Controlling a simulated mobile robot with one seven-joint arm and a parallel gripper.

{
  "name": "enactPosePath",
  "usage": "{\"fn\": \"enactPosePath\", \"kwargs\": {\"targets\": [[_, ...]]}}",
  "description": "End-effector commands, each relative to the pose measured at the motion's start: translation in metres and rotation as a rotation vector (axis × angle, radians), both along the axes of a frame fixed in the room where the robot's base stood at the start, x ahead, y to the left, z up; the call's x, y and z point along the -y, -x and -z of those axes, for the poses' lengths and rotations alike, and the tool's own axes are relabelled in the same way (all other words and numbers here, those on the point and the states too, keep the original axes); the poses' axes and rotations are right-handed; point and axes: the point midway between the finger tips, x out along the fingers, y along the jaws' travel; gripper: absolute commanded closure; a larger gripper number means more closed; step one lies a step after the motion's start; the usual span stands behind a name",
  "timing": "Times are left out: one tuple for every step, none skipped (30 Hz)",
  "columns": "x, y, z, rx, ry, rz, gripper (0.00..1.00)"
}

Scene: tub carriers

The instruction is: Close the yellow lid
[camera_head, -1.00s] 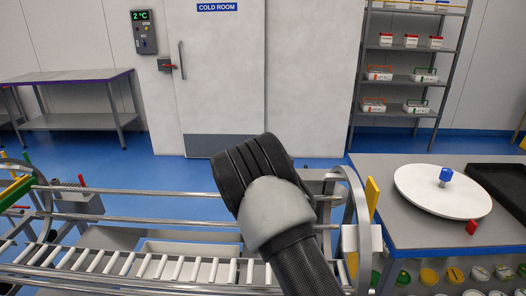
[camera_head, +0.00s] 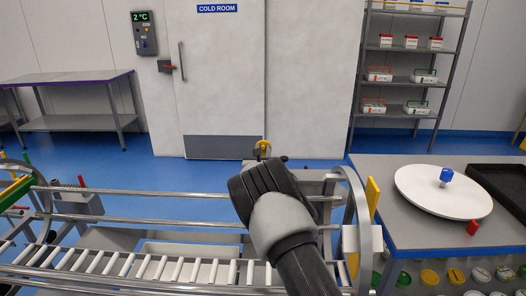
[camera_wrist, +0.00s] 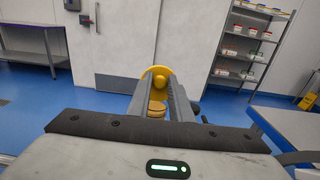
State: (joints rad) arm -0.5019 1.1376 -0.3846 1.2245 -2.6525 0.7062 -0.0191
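The yellow lid (camera_wrist: 152,72) looks like a round yellow piece just past my fingertips in the wrist view. A rounded yellow part of it shows near the tips; I cannot tell whether they touch. In the head view a small yellow piece (camera_head: 263,146) shows just beyond my gripper, mostly hidden by my wrist. My gripper (camera_wrist: 160,80) has its fingers apart, with a gap between them. Through that gap a round yellow-orange thing (camera_wrist: 157,108) shows lower down, partly hidden by the fingers.
A roller conveyor with metal rails (camera_head: 130,218) runs across the front left. On the right a grey table (camera_head: 385,210) carries a white round turntable (camera_head: 420,190) with a blue knob. Yellow and green round lids (camera_head: 428,277) sit below its edge. A cold room door (camera_head: 222,80) stands behind.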

Motion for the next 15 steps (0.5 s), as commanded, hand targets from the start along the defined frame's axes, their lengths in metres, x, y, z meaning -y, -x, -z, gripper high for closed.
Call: {"fn": "enactPosePath", "kwargs": {"targets": [[-0.0002, 0.0001, -0.0001, 0.000, 0.000, 0.000, 0.90], [-0.0001, 0.0001, -0.0001, 0.000, 0.000, 0.000, 0.95], [-0.0002, 0.0001, -0.0001, 0.000, 0.000, 0.000, 1.00], [-0.0002, 0.0002, -0.0001, 0.000, 0.000, 0.000, 1.00], [-0.0002, 0.0002, -0.0001, 0.000, 0.000, 0.000, 1.00], [-0.0002, 0.0001, -0.0003, 0.000, 0.000, 0.000, 1.00], [-0.0001, 0.0001, -0.0005, -0.001, 0.000, 0.000, 1.00], [-0.0001, 0.0000, -0.0009, -0.003, 0.000, 0.000, 1.00], [0.0000, -0.0002, -0.0015, -0.007, -0.001, 0.000, 1.00], [0.0000, -0.0004, -0.0020, -0.011, -0.001, 0.000, 1.00], [0.0001, -0.0007, -0.0024, -0.017, -0.001, 0.000, 1.00], [0.0002, -0.0012, -0.0034, -0.027, -0.001, 0.000, 1.00], [0.0003, -0.0016, -0.0044, -0.035, -0.001, 0.000, 1.00], [0.0003, -0.0022, -0.0052, -0.047, -0.001, 0.000, 1.00], [0.0004, -0.0031, -0.0068, -0.063, 0.000, 0.000, 1.00]]}}
